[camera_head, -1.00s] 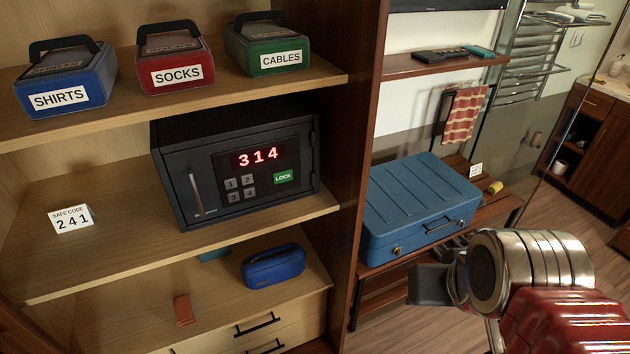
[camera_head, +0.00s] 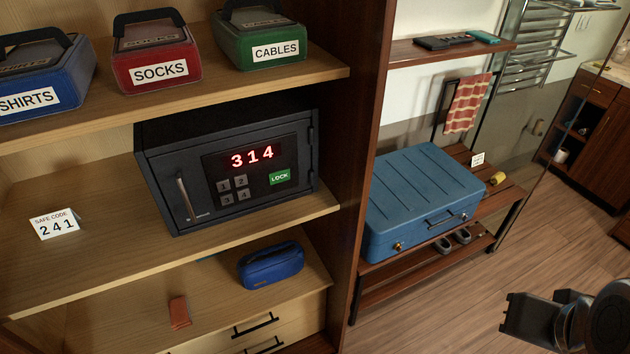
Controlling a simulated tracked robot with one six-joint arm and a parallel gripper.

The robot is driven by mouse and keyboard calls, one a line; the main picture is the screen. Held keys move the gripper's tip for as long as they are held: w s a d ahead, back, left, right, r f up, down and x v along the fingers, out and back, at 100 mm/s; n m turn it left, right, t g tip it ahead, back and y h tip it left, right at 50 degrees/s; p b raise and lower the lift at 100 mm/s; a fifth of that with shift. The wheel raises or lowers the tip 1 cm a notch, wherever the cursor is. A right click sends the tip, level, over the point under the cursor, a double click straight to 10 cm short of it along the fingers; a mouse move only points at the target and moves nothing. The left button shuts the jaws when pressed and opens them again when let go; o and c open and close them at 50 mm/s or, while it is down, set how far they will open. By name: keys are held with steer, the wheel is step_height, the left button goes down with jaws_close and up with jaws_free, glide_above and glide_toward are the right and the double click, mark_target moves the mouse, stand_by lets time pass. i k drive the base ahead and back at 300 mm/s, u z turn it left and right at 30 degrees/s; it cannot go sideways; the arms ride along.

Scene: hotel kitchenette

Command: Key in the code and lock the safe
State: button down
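The dark grey safe (camera_head: 165,160) stands on the middle shelf of the wardrobe with its door closed against the body. Its red display (camera_head: 252,158) reads 314. Below the display is a keypad (camera_head: 233,190) with keys 1, 2, 3 and 4, and a green LOCK button (camera_head: 280,177) to its right. A white card (camera_head: 55,224) on the same shelf, left of the safe, reads SAFE CODE 241. My gripper (camera_head: 504,315) is at the lower right, far from the safe, over the floor. Its fingers are dark and partly overlapping, so its opening is unclear.
Boxes labelled SHIRTS (camera_head: 40,75), SOCKS (camera_head: 158,60) and CABLES (camera_head: 262,40) stand on the upper shelf. A blue pouch (camera_head: 270,268) lies on the lower shelf. A blue suitcase (camera_head: 425,195) rests on a bench right of the wardrobe's side panel (camera_head: 355,150). Space before the safe is clear.

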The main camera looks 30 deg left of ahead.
mark_target(280, 177)
steer(key=z, duration=0.25)
steer(key=k, duration=1.05)
steer(key=u, duration=2.2)
steer(key=i, duration=0.65)
steer(key=z, duration=0.1)
